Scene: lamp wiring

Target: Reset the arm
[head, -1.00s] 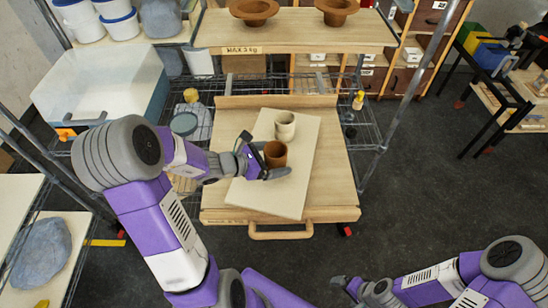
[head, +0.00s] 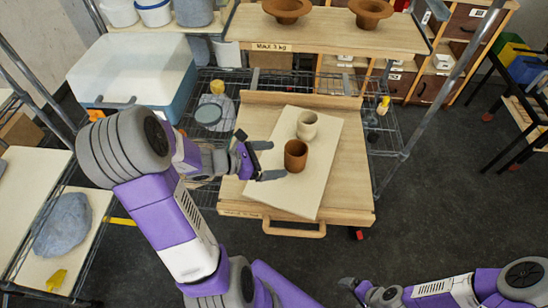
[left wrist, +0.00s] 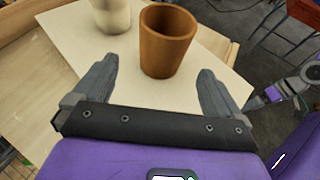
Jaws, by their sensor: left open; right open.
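My left gripper (head: 262,162) is open and empty, just left of a brown cup (head: 295,156). In the left wrist view the brown cup (left wrist: 166,42) stands upright beyond the two spread fingers (left wrist: 158,88), apart from them. A cream cup (head: 307,125) stands upright behind the brown one; the left wrist view cuts off its top (left wrist: 111,14). Both cups stand on a pale board (head: 322,170) lying on a wooden cart top. My right gripper (head: 347,284) is low at the bottom of the head view, away from the cart.
A wooden shelf (head: 325,32) marked "MAX 3 kg" with two brown bowls is behind the cart (head: 230,194). A white and blue cooler box (head: 130,75) stands at the left. A grey lump (head: 62,225) lies on a side table. The floor at right (head: 445,190) is open.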

